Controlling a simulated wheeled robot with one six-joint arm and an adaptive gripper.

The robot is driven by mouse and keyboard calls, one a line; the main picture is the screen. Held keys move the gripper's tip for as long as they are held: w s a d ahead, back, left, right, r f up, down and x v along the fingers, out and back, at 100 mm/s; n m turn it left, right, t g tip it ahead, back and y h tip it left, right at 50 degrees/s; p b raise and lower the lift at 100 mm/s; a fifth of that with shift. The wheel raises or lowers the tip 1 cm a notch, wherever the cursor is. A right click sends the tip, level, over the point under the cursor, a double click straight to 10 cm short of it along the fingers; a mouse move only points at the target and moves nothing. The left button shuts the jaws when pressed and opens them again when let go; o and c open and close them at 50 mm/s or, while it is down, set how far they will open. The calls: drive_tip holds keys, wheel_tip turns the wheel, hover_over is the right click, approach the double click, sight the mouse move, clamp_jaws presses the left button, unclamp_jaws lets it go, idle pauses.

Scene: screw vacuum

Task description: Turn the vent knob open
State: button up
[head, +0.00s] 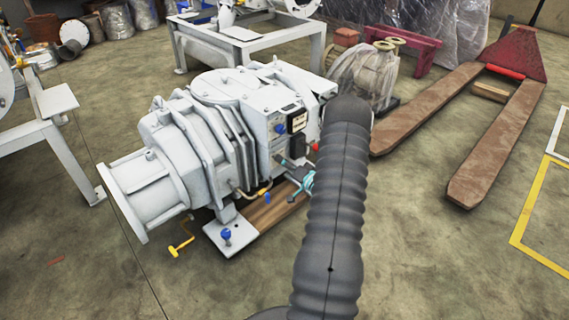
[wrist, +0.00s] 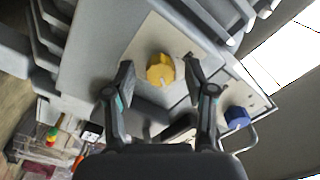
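In the wrist view, a yellow round knob (wrist: 160,70) sits on a pale plate of the grey machine, and a blue knob (wrist: 237,117) sits on the same side at the right. Neither shows a readable label, so I cannot tell by name which is the vent knob. My gripper (wrist: 159,64) is open, its fingertips apart on either side of the yellow knob in the picture. Gaps show between each finger and the knob; the depth is unclear.
A pallet jack (head: 490,135) lies at the right. The floor at front right is clear.

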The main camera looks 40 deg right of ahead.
drive_tip(key=shift+s, duration=0.1)
drive_tip(key=s, duration=1.1)
drive_tip(key=shift+s+d, duration=0.4)
drive_tip(key=shift+d, duration=0.05)
